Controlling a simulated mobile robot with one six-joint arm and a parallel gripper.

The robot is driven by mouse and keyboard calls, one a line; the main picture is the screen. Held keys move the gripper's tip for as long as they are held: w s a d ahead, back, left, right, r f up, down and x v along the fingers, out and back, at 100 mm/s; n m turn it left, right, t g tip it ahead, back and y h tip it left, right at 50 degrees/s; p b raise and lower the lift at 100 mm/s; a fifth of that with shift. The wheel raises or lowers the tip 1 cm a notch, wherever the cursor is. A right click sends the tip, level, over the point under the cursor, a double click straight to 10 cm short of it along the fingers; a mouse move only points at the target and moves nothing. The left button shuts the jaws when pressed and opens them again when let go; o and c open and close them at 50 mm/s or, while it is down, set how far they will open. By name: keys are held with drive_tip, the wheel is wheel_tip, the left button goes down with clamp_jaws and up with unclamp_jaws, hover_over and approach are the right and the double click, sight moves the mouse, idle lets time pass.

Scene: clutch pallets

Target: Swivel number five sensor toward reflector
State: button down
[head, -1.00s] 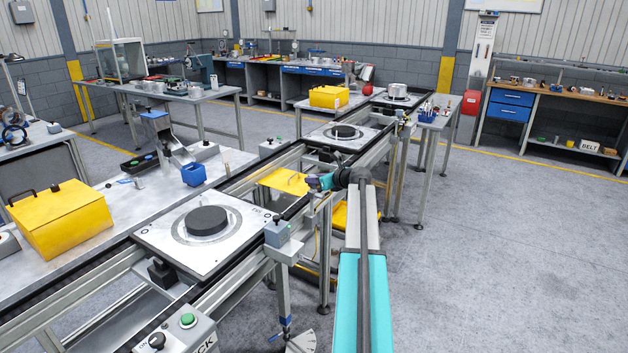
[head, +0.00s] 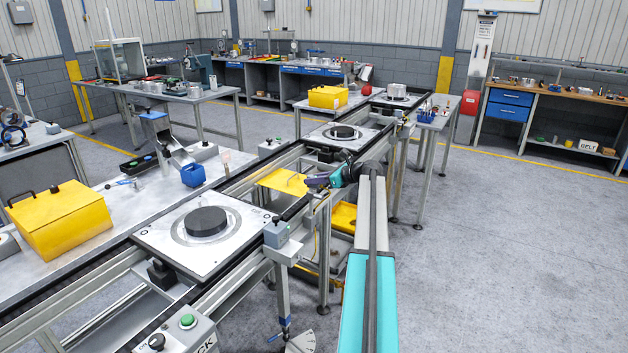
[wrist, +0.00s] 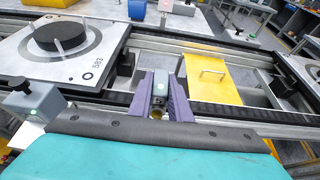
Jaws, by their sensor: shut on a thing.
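My gripper (wrist: 160,97) has its purple fingers shut on the sides of a small grey sensor (wrist: 160,82) at the near rail of the conveyor. The sensor has a small green light on top; its number is not legible. In the head view my gripper (head: 314,182) is at the conveyor's right rail beside a yellow plate, and hides most of the sensor. A small pale upright piece (head: 226,158) stands at the far rail; I cannot tell whether it is the reflector.
A white pallet (head: 157,238) with a black disc (head: 206,221) sits on the conveyor. Another grey box with a green light (head: 277,233) stands on the near rail. The yellow plate (wrist: 213,82) with a handle lies right of my gripper. The floor at right is clear.

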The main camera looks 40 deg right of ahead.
drive_tip(key=c, duration=1.6)
unclamp_jaws()
drive_tip(key=shift+c, duration=0.2)
drive_tip(key=shift+s, duration=0.15)
drive_tip(key=b+v, duration=0.3)
drive_tip(key=v, duration=1)
drive_tip(key=shift+s, duration=0.3)
drive_tip(key=shift+d, duration=0.1)
